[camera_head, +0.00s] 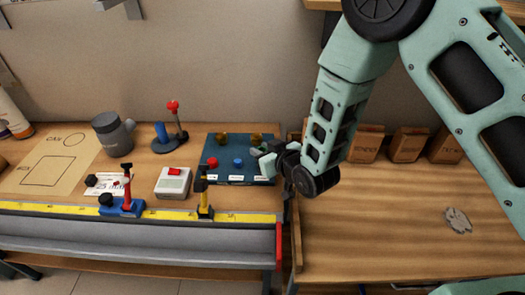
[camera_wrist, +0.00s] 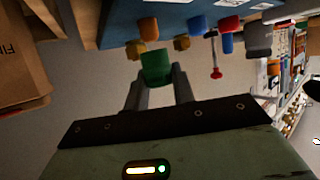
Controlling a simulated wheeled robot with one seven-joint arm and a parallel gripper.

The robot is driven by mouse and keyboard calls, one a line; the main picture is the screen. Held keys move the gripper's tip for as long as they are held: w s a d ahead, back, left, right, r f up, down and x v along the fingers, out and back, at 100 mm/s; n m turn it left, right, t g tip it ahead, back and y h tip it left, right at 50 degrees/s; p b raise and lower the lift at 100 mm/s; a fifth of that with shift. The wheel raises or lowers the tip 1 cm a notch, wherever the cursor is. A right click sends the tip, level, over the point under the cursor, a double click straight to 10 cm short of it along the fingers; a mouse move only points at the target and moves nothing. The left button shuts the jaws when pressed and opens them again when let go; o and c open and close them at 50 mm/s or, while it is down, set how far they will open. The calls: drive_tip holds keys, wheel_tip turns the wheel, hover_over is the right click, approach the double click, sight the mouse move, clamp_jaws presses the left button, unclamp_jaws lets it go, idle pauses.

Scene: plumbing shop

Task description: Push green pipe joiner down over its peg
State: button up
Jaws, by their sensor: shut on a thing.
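The green pipe joiner (camera_wrist: 156,68) is between the two fingertips of my gripper (camera_wrist: 158,85) in the wrist view. My gripper is shut on it. In the head view the joiner (camera_head: 256,150) shows as a small green patch beside my gripper (camera_head: 262,158), over the right part of the dark blue board (camera_head: 230,180). A brass-coloured piece (camera_head: 257,138) stands just behind it. The joiner's peg is not clearly visible, and I cannot tell whether the joiner is around it or touching it.
On the board are a red piece (camera_head: 212,162), a blue piece (camera_head: 238,162) and another brass piece (camera_head: 221,138). A yellow-and-black clamp (camera_head: 204,192) and a grey box with a red switch (camera_head: 173,183) stand left. Cardboard boxes (camera_head: 407,145) stand behind right. The right bench is mostly clear.

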drive_tip(key=shift+f, duration=0.15)
drive_tip(key=shift+f+b, duration=1)
drive_tip(key=shift+b, duration=0.1)
drive_tip(key=o, duration=1)
drive_tip(key=shift+s, duration=0.1)
drive_tip(key=p+v, duration=0.9)
drive_tip(key=v, duration=0.8)
drive_tip(key=shift+s+d+r, duration=0.1)
